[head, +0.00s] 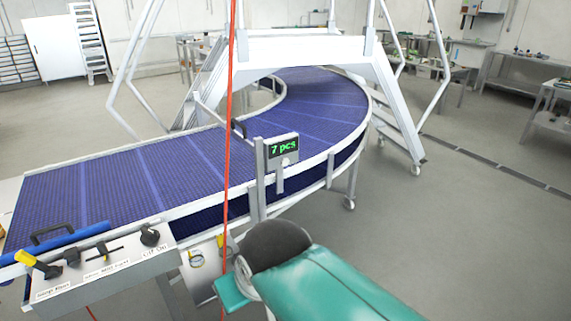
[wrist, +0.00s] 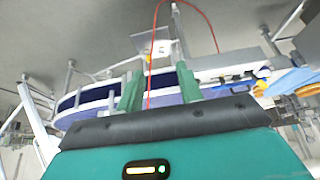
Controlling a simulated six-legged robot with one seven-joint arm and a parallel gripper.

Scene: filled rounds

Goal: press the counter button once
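The counter (head: 282,148) is a grey box on a post at the near edge of the conveyor in the head view, and its green display reads "7 pcs". A small pale round spot (head: 286,162) under the digits may be its button; it is too small to be sure. My gripper (head: 232,290) is green and sits below the counter, nearer to me and apart from it; the arm partly hides its fingers. In the wrist view my gripper's two green fingers (wrist: 158,76) stand apart with nothing held between them.
A curved blue conveyor (head: 110,179) runs behind the counter, under a white stepped platform (head: 310,48). A red cable (head: 229,110) hangs in front of the conveyor. A control panel (head: 105,272) with knobs and a yellow-handled lever is at lower left. Open floor (head: 460,230) lies at right.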

